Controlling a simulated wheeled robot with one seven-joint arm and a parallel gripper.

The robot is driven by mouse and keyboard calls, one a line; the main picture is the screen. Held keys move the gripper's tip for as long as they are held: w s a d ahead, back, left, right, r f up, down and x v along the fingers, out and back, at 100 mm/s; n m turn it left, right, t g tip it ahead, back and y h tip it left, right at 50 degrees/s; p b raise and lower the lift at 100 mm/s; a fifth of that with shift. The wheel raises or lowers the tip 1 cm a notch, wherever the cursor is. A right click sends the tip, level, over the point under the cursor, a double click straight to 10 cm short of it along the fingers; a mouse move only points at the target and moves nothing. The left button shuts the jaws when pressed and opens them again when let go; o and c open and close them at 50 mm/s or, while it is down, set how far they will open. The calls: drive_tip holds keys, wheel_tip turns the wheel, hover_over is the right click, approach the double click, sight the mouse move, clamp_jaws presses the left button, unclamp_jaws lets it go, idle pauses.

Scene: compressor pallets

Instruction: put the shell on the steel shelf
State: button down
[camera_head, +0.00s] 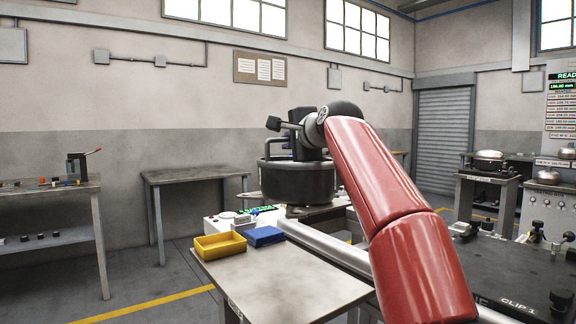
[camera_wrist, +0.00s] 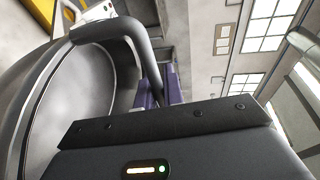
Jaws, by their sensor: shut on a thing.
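The shell (camera_head: 297,182) is a dark, round, open-topped tub, upright near the middle of the head view. In the wrist view the shell (camera_wrist: 85,90) fills the left side, with its pale inside and a tube handle showing. My gripper (camera_wrist: 158,90) has purple fingers shut on the shell at the handle; in the head view my gripper (camera_head: 290,146) is partly hidden by my wrist. A grey metal bench (camera_head: 195,175) with a bare top stands by the back wall, left of the shell. I cannot tell for sure whether it is the steel shelf.
A shelved workbench (camera_head: 60,187) with small parts stands at far left. A near table (camera_head: 290,282) carries a yellow bin (camera_head: 220,246) and a blue bin (camera_head: 264,237). A dark fixture table (camera_head: 500,270) is at right. Floor is clear before the bare bench.

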wheel_tip(320, 180, down, 18)
drive_tip(key=b, duration=0.9)
drive_tip(key=shift+b, duration=0.35)
drive_tip(key=shift+f, duration=0.1)
drive_tip(key=c, duration=1.6)
unclamp_jaws()
drive_tip(key=shift+f, duration=0.25)
drive_tip(key=shift+o, duration=0.5)
drive_tip(key=shift+s+d, duration=0.1)
drive_tip(key=b+v, duration=0.2)
drive_tip(key=v, duration=1)
